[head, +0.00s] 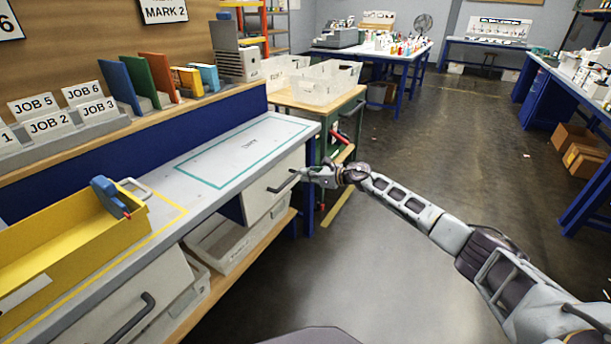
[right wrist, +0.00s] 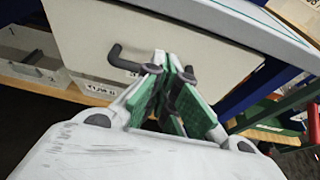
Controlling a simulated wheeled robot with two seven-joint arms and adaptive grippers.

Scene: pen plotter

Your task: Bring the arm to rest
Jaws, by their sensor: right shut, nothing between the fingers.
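My right arm (head: 415,205) reaches in from the lower right in the head view. Its gripper (head: 300,173) is beside the dark handle (head: 282,186) of the far white drawer (head: 262,198). In the right wrist view the green-padded fingers (right wrist: 174,66) are together with nothing held between them. My left gripper is not in view.
The bench top (head: 215,135) carries a yellow tray (head: 60,255) with a blue object (head: 108,195). White bins (head: 225,240) sit on the wooden shelf below. A green-legged cart (head: 335,125) stands past the bench end. Floor (head: 420,130) to the right is open.

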